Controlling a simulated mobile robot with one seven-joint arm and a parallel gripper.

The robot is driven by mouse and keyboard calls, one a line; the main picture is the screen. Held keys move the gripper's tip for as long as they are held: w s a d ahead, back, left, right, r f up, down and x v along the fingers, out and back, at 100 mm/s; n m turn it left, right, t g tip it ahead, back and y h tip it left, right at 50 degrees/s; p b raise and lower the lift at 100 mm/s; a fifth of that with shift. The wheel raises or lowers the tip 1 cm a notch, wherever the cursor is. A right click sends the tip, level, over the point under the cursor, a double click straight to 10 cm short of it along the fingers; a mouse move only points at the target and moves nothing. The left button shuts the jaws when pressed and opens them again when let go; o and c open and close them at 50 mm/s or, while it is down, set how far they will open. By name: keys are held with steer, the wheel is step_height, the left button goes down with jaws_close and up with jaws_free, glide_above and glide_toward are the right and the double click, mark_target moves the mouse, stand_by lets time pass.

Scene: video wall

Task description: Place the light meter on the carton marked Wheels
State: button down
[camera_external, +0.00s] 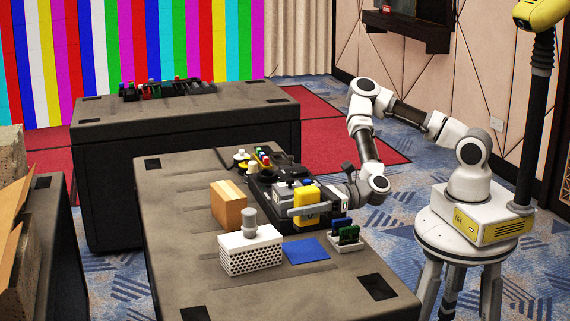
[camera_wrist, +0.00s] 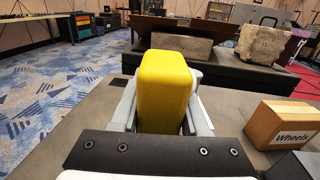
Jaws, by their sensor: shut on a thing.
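The light meter (camera_external: 306,204) is a yellow block with rounded edges. It also shows upright in the middle of the wrist view (camera_wrist: 166,88). My gripper (camera_external: 300,209) is shut on it, with a pale finger on each side in the wrist view (camera_wrist: 163,112). The light meter is over the near table, in front of dark equipment; whether its bottom touches anything is hidden. The carton marked Wheels (camera_external: 228,206) is a brown box standing on the table to the left of my gripper. In the wrist view the carton (camera_wrist: 285,125) is at the right, its label readable.
A white perforated box (camera_external: 250,252) with a grey knob-like cylinder (camera_external: 249,222) on top stands in front of the carton. A blue mat (camera_external: 306,251) and a rack of small boards (camera_external: 346,235) lie to its right. Dark equipment (camera_external: 262,188) sits behind. The table's left side is clear.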

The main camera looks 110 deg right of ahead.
steer(key=w+d+r+m+h+p, duration=0.1)
steer(key=d+m+h, duration=0.15)
steer(key=d, duration=0.45)
steer(key=w+d+r+m+g+h+p, duration=0.1)
steer(key=d+h, duration=0.2)
steer(key=d, duration=0.3)
steer(key=w+d+r+m+h+p, duration=0.1)
steer(key=w+d+m+h, duration=0.1)
steer(key=d, duration=0.5)
steer(key=s+d+r+m+g+h+p, duration=0.1)
steer(key=s+d+r+m+g+h, duration=0.2)
steer(key=d, duration=0.6)
steer(key=s+d+r+m+g+h+p, duration=0.15)
steer(key=d+r+h, duration=0.25)
steer(key=d, duration=0.6)
steer(key=b, duration=0.2)
glide_above(231, 185)
step_height(231, 185, down, 6)
steer(key=f, duration=0.1)
steer(key=shift+f, duration=1.7)
steer(key=shift+f+b, duration=0.25)
steer(key=shift+b, duration=0.15)
steer(key=shift+c, duration=2)
jaws_free()
steer(key=shift+r, duration=0.1)
steer(key=shift+r+p, duration=0.25)
steer(key=shift+p, duration=0.2)
steer(key=v, duration=1.2)
steer(key=shift+f+p, duration=0.25)
steer(key=shift+p, duration=0.05)
